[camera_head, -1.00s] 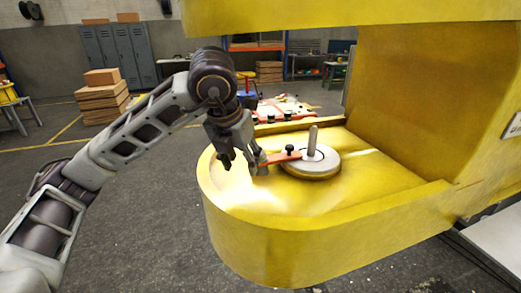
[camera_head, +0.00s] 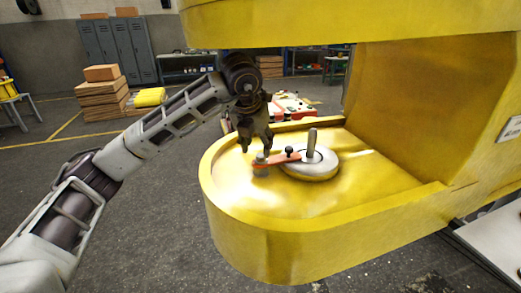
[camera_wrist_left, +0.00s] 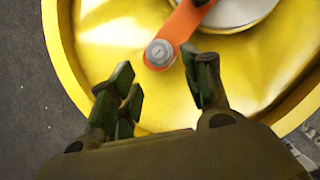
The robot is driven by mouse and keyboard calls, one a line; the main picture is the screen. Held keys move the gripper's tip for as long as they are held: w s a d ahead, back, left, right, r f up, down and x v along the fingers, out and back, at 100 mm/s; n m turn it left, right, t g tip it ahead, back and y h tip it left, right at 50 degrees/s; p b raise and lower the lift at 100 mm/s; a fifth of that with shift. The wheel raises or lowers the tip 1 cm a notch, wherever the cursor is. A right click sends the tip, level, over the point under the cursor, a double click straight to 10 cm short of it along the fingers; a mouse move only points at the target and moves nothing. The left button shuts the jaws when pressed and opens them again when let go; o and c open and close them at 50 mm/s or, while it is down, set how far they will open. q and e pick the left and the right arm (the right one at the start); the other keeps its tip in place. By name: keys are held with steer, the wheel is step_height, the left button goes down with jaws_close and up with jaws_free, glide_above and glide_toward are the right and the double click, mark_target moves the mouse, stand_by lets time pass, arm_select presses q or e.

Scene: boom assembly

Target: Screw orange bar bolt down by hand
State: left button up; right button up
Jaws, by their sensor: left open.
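The orange bar (camera_head: 278,158) lies between a bolt at its left end and the round grey disc (camera_head: 310,168) on the yellow boom. The bar bolt (camera_head: 261,164) has a grey head, seen from above in the left wrist view (camera_wrist_left: 159,53). My left gripper (camera_head: 256,147) points down just above the bolt. In the left wrist view its fingers (camera_wrist_left: 163,90) are spread and empty, with the bolt head beyond the tips, between them. They appear apart from it. A small dark knob (camera_head: 289,151) sits on the bar near the disc. My right gripper is not in view.
The yellow boom (camera_head: 290,235) has a raised rim around its recessed floor and a wall at right. An upright grey pin (camera_head: 311,143) stands on the disc. An overhanging yellow part (camera_head: 350,20) spans above. Boxes (camera_head: 104,95) and lockers stand far behind.

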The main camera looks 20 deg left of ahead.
mark_target(261, 155)
arm_select(q)
steer(key=shift+w, duration=0.55)
steer(key=shift+p+x, duration=0.8)
steer(key=shift+x, duration=1.75)
steer(key=c, duration=1)
